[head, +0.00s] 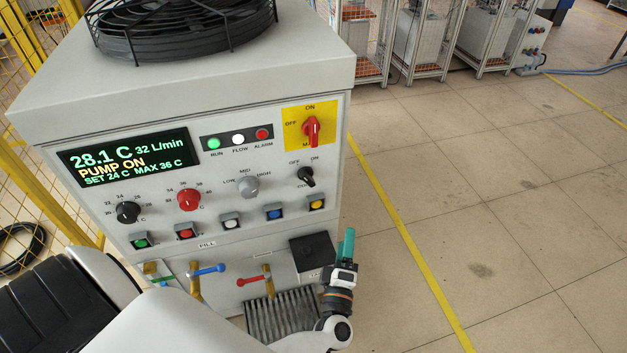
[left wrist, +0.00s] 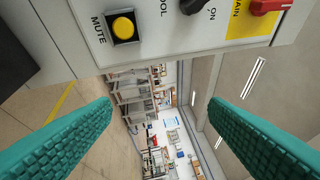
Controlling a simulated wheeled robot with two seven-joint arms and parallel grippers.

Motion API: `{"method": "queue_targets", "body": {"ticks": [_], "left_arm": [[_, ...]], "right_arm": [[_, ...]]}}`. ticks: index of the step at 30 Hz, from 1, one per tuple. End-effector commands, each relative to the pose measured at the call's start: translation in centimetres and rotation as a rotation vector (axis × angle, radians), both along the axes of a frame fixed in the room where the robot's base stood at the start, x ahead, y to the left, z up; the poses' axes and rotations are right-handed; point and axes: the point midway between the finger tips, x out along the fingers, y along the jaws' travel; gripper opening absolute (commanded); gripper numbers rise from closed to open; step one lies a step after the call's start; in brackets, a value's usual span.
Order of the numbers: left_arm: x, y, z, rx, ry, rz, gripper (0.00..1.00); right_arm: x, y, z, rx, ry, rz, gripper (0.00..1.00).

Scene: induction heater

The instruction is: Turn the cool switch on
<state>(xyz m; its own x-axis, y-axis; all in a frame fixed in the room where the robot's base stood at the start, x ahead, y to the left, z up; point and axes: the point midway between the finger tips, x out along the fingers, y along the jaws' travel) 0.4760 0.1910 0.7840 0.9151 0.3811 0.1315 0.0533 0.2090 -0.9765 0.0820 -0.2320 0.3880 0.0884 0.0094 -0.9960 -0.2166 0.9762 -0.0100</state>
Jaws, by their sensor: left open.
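The cool switch (head: 306,177) is a small black knob at the right of the grey front panel, with OFF to its upper left and ON to its upper right. Its handle slants, its upper end towards the OFF side. It shows partly at the top edge of the left wrist view (left wrist: 192,5), beside a cut-off "OOL" label. My left gripper (head: 347,244), with teal fingers, is below and right of the switch, near the panel's lower right corner. In the left wrist view its fingers (left wrist: 160,106) are wide apart with nothing between them. My right gripper is not in view.
The red main switch (head: 312,130) on its yellow plate is above the cool switch. The yellow mute button (head: 317,203) is just below. A black box (head: 312,252) juts out near my gripper. The display (head: 128,157) reads 28.1 C, PUMP ON. Floor at right is clear.

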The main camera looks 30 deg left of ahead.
Motion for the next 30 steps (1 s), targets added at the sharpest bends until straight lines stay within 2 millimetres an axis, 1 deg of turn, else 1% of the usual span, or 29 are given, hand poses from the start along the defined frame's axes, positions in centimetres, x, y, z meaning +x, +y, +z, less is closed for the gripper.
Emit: {"method": "queue_targets", "body": {"ticks": [1,3,6,10,14,18,24,30], "left_arm": [[0.0,1.0,3.6,-0.150,-0.103,0.094,0.69],[-0.7,2.3,6.4,-0.330,-0.198,0.209,0.69],[-1.6,3.3,8.4,-0.514,-0.274,0.322,0.69],[-2.3,3.9,9.2,-0.627,-0.307,0.393,0.69],[-1.6,4.9,9.5,-0.643,-0.313,0.405,0.69],[0.1,6.9,9.6,-0.638,-0.313,0.404,0.69],[2.7,10.0,9.6,-0.636,-0.312,0.404,0.69],[4.6,12.1,9.4,-0.638,-0.310,0.404,0.69]], "right_arm": [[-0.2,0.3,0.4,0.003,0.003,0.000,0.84],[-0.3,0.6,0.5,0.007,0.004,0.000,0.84],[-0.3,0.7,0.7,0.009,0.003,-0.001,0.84],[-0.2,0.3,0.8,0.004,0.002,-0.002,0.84],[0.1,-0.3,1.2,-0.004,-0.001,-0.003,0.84],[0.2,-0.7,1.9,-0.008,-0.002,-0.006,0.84],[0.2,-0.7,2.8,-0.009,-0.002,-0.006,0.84],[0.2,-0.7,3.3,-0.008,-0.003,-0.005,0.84]]}}
